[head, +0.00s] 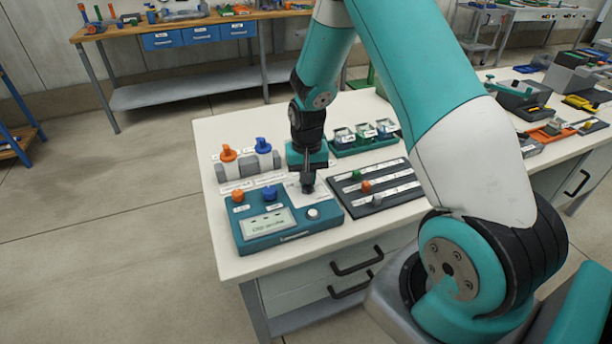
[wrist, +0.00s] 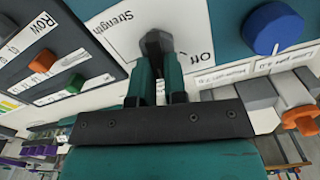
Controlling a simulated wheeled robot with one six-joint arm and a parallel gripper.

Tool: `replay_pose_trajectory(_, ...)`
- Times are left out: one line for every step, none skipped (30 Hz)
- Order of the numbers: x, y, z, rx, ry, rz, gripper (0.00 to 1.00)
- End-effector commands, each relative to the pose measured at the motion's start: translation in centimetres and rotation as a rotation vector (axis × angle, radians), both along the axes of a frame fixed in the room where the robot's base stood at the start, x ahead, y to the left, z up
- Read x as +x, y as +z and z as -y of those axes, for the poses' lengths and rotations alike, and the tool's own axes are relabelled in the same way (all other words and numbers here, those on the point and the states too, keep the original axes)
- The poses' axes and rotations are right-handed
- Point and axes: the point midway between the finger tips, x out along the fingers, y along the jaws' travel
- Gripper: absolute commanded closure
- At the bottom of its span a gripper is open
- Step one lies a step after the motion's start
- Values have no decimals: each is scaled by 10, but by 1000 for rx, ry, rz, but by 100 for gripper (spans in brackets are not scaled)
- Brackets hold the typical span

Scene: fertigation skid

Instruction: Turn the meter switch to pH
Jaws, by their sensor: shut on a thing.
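The meter (head: 290,222) is a teal box with a pale display on the near left of the white table. Its switch is a dark grey knob (wrist: 156,42) on a white plate. In the wrist view the plate reads "Strength" to the knob's left and "Off" to its right; no pH label is readable. My gripper (head: 307,182) comes down on the switch from above. In the wrist view my gripper (wrist: 159,62) has its two fingers shut on the knob. The fingers and palm hide part of the plate, and I cannot tell which mark the knob points at.
The meter also carries an orange knob (head: 238,196), a blue knob (head: 269,193) and a pale round knob (head: 313,213). A dark slider panel (head: 375,187) lies close on the right, with a green tray (head: 362,140) of jars behind.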

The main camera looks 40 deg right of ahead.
Motion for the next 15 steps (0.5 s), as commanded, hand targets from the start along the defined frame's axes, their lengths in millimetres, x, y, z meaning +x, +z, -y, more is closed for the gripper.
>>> replay_pose_trajectory(2, 2, 1, -2, -11, 5, 100)
replay_pose_trajectory(2, 2, 1, -1, -17, 5, 100)
replay_pose_trajectory(1, 2, 1, -1, -24, 5, 100)
replay_pose_trajectory(1, 2, 1, -1, -28, 5, 100)
replay_pose_trajectory(2, 2, 1, -1, -31, 5, 100)
replay_pose_trajectory(2, 2, 1, -1, -34, 6, 100)
replay_pose_trajectory(1, 2, 1, -1, -36, 6, 100)
replay_pose_trajectory(1, 2, 1, -1, -37, 6, 100)
replay_pose_trajectory(2, 2, 1, -1, -38, 6, 100)
replay_pose_trajectory(2, 2, 1, -1, -39, 6, 100)
replay_pose_trajectory(2, 2, 1, -1, -39, 6, 100)
replay_pose_trajectory(2, 2, 1, -1, -39, 6, 100)
replay_pose_trajectory(2, 2, 1, -1, -39, 6, 100)
replay_pose_trajectory(2, 2, 1, -1, -39, 6, 100)
replay_pose_trajectory(2, 2, 1, -1, -38, 6, 100)
